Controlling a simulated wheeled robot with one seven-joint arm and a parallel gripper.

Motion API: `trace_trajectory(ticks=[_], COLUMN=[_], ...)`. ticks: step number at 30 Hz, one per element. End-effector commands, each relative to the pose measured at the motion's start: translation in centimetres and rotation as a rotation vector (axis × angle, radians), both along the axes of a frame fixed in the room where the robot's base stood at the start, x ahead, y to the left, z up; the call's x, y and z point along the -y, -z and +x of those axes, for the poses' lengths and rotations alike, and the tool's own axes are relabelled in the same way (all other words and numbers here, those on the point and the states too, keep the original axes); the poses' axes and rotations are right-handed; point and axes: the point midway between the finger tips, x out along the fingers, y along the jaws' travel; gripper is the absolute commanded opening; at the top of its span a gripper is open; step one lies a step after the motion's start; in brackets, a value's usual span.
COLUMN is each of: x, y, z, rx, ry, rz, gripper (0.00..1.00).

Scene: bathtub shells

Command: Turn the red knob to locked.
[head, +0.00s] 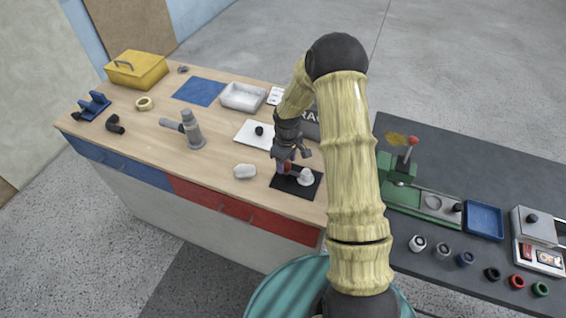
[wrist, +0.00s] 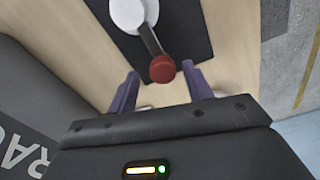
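The red knob (wrist: 162,68) sits on the end of a grey lever arm, which runs to a white round hub (wrist: 128,14) on a black plate (wrist: 185,30). In the head view the plate (head: 283,184) lies near the front edge of the wooden counter, with the white hub (head: 306,176) on its right; the knob is partly hidden by my gripper. My gripper (wrist: 160,72) is open, its two purple fingers on either side of the knob with gaps showing. I cannot tell whether the fingers reach down around it. No lock marking is legible.
A white lump (head: 244,171) lies left of the plate and a white board with a black knob (head: 259,131) behind it. A dark box with lettering (wrist: 35,105) stands close beside my gripper. On the right bench, a green press (head: 400,195) has a red-tipped lever.

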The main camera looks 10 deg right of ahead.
Motion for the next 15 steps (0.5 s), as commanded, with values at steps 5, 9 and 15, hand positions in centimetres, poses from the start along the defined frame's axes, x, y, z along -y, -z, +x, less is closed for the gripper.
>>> trace_trajectory(ticks=[5,9,15], x=[0.0,0.0,0.0], y=[0.2,0.0,-1.8], z=[-0.2,-0.2,-0.2], rx=[-0.006,-0.008,-0.006], ry=[0.001,0.001,0.002], rz=[0.0,0.0,0.0], gripper=[0.5,0.5,0.5])
